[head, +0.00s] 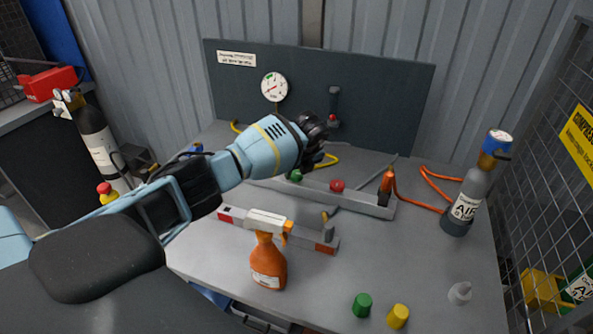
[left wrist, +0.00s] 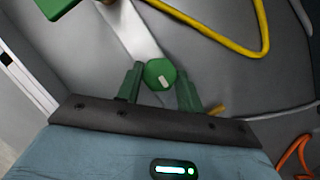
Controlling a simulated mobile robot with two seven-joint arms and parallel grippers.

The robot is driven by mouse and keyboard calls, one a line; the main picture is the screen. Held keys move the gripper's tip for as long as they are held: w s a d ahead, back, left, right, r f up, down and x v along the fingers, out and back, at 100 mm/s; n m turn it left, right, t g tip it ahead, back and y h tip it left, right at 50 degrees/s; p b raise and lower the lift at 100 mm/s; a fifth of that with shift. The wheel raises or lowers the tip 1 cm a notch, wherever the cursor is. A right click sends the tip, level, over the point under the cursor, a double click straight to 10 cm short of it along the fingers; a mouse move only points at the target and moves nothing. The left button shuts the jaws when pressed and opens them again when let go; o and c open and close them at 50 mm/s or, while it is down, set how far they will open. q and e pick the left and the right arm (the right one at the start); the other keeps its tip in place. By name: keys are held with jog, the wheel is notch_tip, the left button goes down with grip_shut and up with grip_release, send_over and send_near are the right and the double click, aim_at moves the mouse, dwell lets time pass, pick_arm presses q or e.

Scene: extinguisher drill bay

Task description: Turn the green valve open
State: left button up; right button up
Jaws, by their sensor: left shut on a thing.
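The green valve (head: 295,175) is a round knob on a grey rail (head: 352,197) on the bench, partly below my left gripper (head: 314,152) in the head view. In the left wrist view the green valve (left wrist: 160,74) shows a white mark on its face. It sits between the two green fingers of my left gripper (left wrist: 160,88), which is shut on it. The finger contact is hard to make out in the head view. My right gripper is not in view.
A red knob (head: 337,185) is on the same rail. A yellow hose (left wrist: 262,25) runs near the gripper.

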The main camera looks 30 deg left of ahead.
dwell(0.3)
pick_arm(q)
jog(key=o, duration=1)
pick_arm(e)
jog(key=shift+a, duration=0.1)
pick_arm(q)
jog(key=p+v, duration=0.1)
jog(key=v, duration=0.6)
jog(key=shift+r, duration=0.35)
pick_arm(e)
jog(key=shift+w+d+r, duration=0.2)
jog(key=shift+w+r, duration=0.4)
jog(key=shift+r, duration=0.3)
pick_arm(q)
jog(key=shift+d, duration=0.1)
